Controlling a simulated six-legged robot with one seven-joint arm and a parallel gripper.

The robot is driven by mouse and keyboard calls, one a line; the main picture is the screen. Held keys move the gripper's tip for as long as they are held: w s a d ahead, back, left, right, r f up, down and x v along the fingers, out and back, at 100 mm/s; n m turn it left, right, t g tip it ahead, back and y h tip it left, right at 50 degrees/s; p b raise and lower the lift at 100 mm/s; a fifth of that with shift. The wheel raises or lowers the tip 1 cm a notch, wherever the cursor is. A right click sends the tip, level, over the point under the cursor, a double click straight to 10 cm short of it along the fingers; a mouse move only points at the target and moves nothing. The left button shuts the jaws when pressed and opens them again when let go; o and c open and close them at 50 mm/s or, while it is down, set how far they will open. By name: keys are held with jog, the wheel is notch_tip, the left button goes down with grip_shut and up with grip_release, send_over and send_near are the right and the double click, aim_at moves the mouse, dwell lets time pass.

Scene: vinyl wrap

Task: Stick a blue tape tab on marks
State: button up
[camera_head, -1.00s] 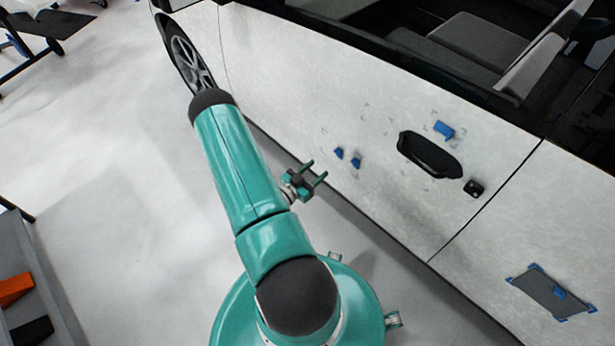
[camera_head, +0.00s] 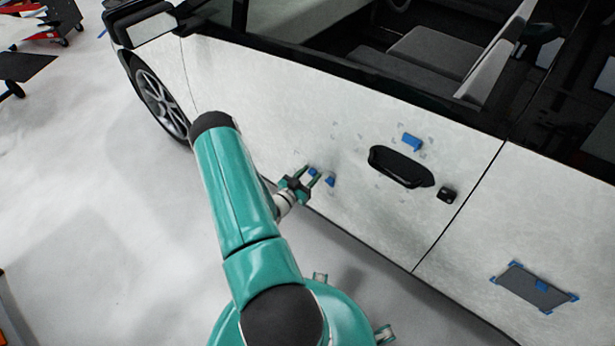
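A white car door (camera_head: 350,115) carries several blue tape tabs. A blue tab (camera_head: 329,181) is on the door left of and below the black handle. A second blue tab (camera_head: 313,172) shows partly between and behind my fingers. A third blue tab (camera_head: 412,142) sits just above the handle. Small faint grey marks dot the door around the handle and these tabs.
The black door handle (camera_head: 401,166) sticks out, with a small black lock piece (camera_head: 447,195) at its right. A dark patch (camera_head: 537,287) with blue tape at its corners is on the rear panel.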

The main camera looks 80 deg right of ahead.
grip_shut()
jog(key=shift+w+a, duration=0.35)
jog(key=shift+a, duration=0.3)
dwell(0.6)
jog(key=v, duration=0.6)
jog(key=shift+a, duration=0.4)
dwell(0.7)
jog(key=shift+w+r, duration=0.1)
